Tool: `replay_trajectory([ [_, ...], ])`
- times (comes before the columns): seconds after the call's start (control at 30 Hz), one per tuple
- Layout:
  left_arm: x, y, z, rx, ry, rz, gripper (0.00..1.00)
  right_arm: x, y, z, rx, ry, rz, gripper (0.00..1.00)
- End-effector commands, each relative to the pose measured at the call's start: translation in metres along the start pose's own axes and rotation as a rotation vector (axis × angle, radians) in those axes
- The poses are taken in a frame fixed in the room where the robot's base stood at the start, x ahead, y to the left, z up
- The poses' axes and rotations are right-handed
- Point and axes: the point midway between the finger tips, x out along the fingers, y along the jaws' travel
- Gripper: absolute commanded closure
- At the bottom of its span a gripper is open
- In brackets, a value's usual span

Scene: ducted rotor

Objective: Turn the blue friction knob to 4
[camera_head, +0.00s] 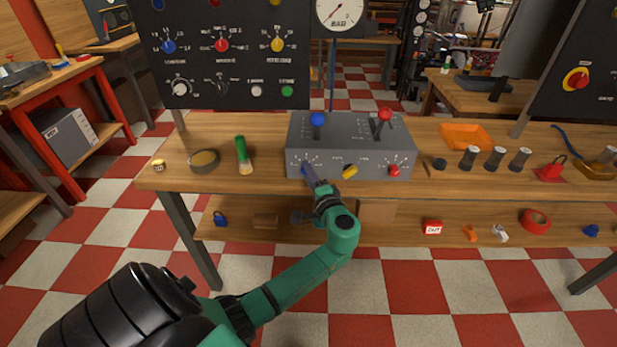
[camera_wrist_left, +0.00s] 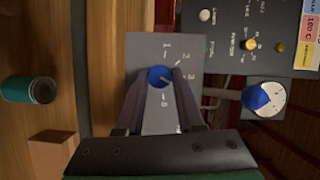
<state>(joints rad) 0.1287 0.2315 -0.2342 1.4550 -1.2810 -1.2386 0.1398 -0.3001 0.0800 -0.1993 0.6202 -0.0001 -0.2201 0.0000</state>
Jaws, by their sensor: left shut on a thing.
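The grey control box (camera_head: 350,138) stands on the wooden bench, with a numbered dial at the left of its front. My left gripper (camera_head: 310,173) reaches that dial from the front, and its fingers cover the knob in the head view. In the left wrist view the blue friction knob (camera_wrist_left: 158,76) sits between the fingertips of my left gripper (camera_wrist_left: 160,78), which is shut on it. Numbers such as 1, 2 and 3 show around the knob. A thin light mark shows on the knob, but I cannot tell which number it points to. My right gripper is not in view.
A blue-topped lever (camera_head: 317,120) and a red-topped lever (camera_head: 385,115) rise from the box. A yellow knob (camera_head: 350,171) and a red knob (camera_head: 393,171) are further right on its front. A green-handled brush (camera_head: 242,152) stands to the left. A dark panel (camera_head: 225,60) stands behind.

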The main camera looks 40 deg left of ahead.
Motion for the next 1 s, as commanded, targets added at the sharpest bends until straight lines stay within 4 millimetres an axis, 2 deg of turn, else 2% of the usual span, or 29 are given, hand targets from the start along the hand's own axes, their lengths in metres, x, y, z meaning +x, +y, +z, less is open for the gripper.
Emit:
replay_trajectory([
  [0.4,0.0002,0.0021,0.0001,0.191,0.001,-0.080,1.00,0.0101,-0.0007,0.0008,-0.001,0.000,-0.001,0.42],
  [0.93,0.0001,0.0018,0.0000,0.216,0.001,-0.089,1.00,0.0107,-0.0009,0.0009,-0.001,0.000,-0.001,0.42],
  [0.97,0.0001,0.0018,0.0000,0.216,0.001,-0.089,0.59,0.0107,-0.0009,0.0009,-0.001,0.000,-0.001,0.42],
  [1.0,0.0001,0.0018,0.0000,0.216,0.001,-0.089,0.44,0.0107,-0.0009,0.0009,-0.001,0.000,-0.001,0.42],
])
